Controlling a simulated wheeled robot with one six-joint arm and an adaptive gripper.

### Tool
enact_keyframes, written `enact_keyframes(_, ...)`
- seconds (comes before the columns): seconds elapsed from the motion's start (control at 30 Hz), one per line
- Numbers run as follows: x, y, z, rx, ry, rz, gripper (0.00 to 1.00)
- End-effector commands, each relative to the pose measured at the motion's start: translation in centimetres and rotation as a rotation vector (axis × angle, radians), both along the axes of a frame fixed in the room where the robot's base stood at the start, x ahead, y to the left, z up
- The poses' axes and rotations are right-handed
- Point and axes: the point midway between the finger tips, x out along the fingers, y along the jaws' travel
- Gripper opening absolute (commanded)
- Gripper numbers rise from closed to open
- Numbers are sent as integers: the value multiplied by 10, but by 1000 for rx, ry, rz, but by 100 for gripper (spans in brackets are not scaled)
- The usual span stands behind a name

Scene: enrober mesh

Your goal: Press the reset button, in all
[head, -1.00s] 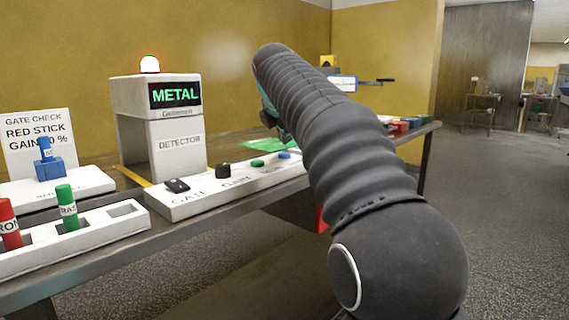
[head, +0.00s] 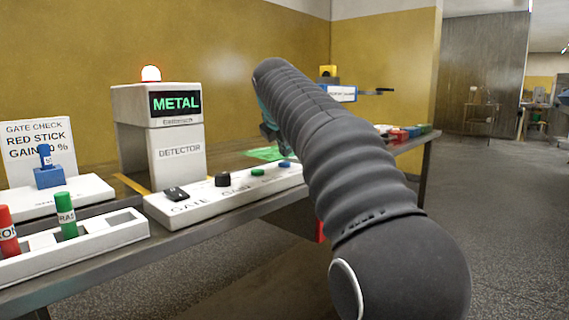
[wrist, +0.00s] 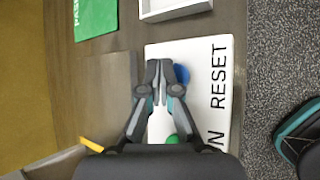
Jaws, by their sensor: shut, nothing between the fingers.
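The reset button is blue and sits at the right end of a white control panel (head: 190,209) in the head view (head: 286,164). In the wrist view the blue button (wrist: 183,74) is beside the word RESET, its left part hidden by a finger. My gripper (wrist: 157,70) is shut and empty. Its tips appear over the panel, just left of and overlapping the blue button; I cannot tell whether they touch it. In the head view my arm hides most of the gripper.
A green button (head: 257,171), black knob (head: 222,179) and black switch (head: 175,193) share the panel. The detector (head: 178,152) behind reads METAL, with a lit red lamp (head: 151,74). A rack (head: 100,235) with red and green sticks stands at left. A white tray (wrist: 175,10) lies beyond the panel.

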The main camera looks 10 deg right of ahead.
Motion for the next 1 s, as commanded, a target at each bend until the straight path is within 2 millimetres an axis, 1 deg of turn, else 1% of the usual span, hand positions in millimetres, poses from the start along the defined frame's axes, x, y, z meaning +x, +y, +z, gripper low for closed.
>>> enact_keyframes(0.57,0,0,0,0,0,0,0)
enact_keyframes(1.0,0,0,-9,0,1,-1,0)
